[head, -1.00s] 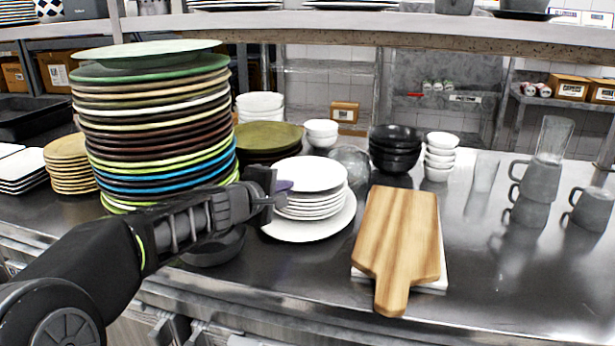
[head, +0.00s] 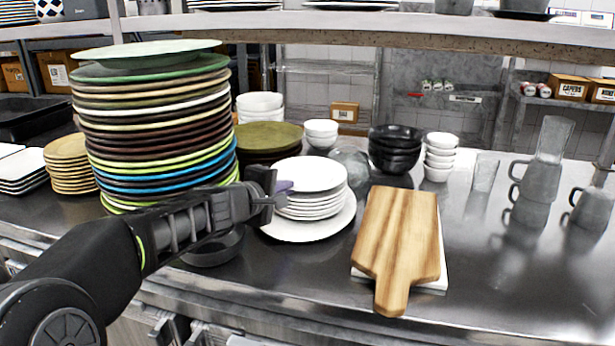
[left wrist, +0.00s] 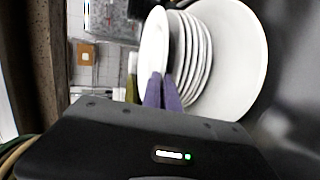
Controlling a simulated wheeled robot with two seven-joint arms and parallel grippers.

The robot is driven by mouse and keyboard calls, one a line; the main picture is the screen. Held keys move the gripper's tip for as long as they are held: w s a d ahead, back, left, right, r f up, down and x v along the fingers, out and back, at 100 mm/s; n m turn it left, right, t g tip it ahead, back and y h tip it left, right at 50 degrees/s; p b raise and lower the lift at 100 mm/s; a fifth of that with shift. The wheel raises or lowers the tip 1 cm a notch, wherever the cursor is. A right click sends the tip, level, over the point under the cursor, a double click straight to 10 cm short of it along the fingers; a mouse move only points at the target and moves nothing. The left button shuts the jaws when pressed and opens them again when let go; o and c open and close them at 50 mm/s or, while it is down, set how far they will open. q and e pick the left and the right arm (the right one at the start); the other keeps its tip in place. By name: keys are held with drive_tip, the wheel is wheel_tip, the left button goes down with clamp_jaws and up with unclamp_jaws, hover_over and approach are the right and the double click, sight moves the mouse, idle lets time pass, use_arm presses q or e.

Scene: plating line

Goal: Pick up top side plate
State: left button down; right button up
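The white side plates (head: 312,207) stand in a short stack on a larger white plate (head: 347,218), right of the tall plate stack. The exact contact is small and partly hidden. My right gripper is not in view.
A tall stack of coloured plates (head: 160,130) stands close behind my left arm. A dark bowl (head: 214,249) sits under the wrist. A wooden board (head: 398,235) lies to the right. Black bowls (head: 395,150) stand behind. A shelf (head: 400,30) runs above the counter.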

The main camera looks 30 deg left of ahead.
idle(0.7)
use_arm(q)
wheel_tip(320, 180, up, 10)
drive_tip(key=p, duration=0.6)
